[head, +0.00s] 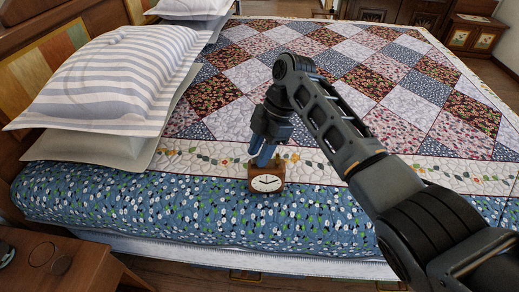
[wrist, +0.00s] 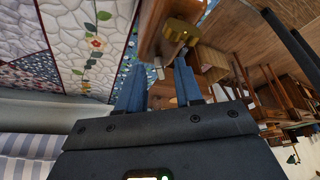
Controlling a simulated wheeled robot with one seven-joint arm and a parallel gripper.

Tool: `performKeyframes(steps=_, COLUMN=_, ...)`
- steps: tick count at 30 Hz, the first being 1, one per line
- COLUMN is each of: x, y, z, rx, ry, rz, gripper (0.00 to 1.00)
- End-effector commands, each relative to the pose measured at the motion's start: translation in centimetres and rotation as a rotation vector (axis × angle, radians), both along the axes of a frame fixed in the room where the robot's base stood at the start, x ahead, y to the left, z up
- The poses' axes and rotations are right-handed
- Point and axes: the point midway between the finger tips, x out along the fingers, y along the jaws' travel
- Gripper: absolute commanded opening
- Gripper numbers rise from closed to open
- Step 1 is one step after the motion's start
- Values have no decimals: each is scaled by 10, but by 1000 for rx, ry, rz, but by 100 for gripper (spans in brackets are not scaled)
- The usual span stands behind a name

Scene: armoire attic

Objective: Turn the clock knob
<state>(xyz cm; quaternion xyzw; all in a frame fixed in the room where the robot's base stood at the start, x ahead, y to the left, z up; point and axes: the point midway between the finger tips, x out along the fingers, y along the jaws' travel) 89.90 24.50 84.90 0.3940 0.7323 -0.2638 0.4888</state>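The clock (head: 266,182) is a small brown wooden block with a round white face, seen upright at the near edge of the bed in the head view. My gripper (head: 265,161) points down at its top, with blue fingers close above or behind it; contact cannot be told. In the wrist view my gripper (wrist: 158,68) has its two blue fingers apart, with a small pale bit showing between the tips. Brown wooden shapes lie beyond them, and I cannot tell which belong to the clock.
The bed has a patchwork quilt (head: 340,60) and a blue floral border (head: 130,205). Striped pillows (head: 110,75) lie at the left. A wooden nightstand (head: 50,265) stands at the lower left. The wooden floor (head: 300,270) shows below the bed.

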Motion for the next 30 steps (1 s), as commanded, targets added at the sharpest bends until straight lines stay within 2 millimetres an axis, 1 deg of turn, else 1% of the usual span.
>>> performKeyframes(steps=8, x=0, y=1, z=-2, rx=1, ry=-1, rz=0, gripper=35)
performKeyframes(steps=11, x=0, y=1, z=-2, rx=1, ry=-1, rz=0, gripper=27)
performKeyframes(steps=18, x=0, y=1, z=-2, rx=1, ry=-1, rz=0, gripper=4)
performKeyframes(steps=20, x=0, y=1, z=-2, rx=1, ry=-1, rz=0, gripper=0)
performKeyframes(steps=30, x=0, y=1, z=-2, rx=1, ry=-1, rz=-5, gripper=0)
